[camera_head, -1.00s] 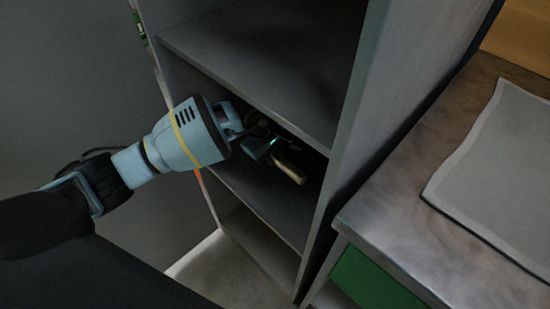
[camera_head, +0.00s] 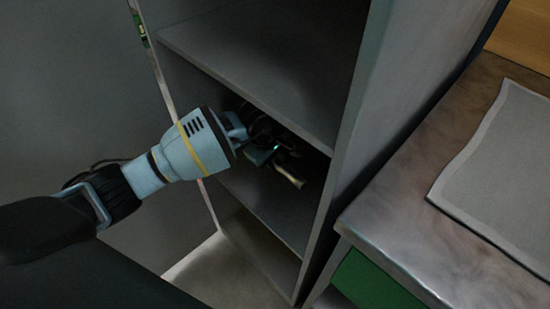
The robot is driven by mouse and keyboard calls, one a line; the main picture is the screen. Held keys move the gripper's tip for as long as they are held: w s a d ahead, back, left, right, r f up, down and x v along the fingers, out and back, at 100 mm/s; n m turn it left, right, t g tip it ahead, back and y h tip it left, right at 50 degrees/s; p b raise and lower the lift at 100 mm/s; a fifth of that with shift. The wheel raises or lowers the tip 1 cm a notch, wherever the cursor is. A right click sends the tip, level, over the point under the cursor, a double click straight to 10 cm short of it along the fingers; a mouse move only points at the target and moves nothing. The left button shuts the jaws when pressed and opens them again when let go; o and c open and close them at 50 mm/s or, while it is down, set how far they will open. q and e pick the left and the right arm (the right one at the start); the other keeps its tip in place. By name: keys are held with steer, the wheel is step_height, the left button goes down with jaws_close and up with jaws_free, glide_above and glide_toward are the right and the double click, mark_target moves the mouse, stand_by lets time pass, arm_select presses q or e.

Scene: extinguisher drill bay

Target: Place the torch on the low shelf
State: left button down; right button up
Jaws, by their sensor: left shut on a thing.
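My left gripper (camera_head: 273,155) reaches into a grey shelf unit, into the dark compartment between two boards. It is shut on the torch (camera_head: 290,179), a small, slim, pale brass-coloured thing. The torch points down and to the right, its near end toward me, and its other end is hidden by the gripper. It is over the low shelf (camera_head: 265,207), the board below my gripper. I cannot tell whether the torch touches that board. My right gripper is not in view.
The upper board (camera_head: 255,75) runs just above my gripper, and the unit's right side panel (camera_head: 375,125) stands close to its right. A brown worktop (camera_head: 400,205) with a grey mat (camera_head: 500,165) and a green front lies at right. Another compartment opens below.

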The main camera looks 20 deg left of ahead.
arm_select(q)
steer(key=c, duration=1.2)
jaws_free()
steer(key=shift+f, duration=0.1)
steer(key=shift+o, duration=0.2)
steer(key=shift+r, duration=0.25)
steer(key=p+v, duration=0.2)
steer(key=v, duration=0.5)
steer(key=shift+a+r, duration=0.1)
steer(key=shift+r, duration=0.05)
